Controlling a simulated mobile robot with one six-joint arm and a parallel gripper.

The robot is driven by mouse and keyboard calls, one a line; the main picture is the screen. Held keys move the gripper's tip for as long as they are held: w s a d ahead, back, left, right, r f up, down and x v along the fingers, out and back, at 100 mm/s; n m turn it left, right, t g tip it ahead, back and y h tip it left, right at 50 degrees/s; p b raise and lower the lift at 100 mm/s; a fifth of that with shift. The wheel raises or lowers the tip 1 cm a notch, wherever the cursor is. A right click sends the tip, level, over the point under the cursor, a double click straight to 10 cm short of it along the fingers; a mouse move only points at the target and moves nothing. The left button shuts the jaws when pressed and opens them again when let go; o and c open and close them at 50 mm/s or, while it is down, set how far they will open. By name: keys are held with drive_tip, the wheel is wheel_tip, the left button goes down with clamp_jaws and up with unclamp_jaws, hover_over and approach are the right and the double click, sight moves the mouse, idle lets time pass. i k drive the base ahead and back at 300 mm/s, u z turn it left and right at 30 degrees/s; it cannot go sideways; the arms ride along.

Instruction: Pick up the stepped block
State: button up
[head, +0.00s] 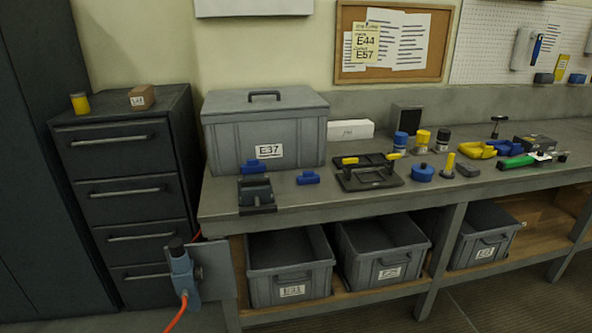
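A small blue block (308,178) lies on the bench top, in front of the large grey lidded box. Its outline looks stepped, but it is too small to be sure. Another blue piece (255,167) sits at the front of the grey box, just behind a dark device (256,193). To the right is a black plate-like fixture (368,178) with yellow-ended parts. My gripper is not in view.
The grey lidded box (225,140) fills the bench's left end. Blue and yellow containers, a blue round piece (422,173) and tools crowd the right. Bins (290,272) stand below. A blue-grey device (184,270) with an orange hose is at the bench's left end.

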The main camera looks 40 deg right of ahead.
sight(308, 176)
drive_tip(key=u, duration=0.1)
drive_tip(key=i, duration=1)
drive_tip(key=u, duration=0.35)
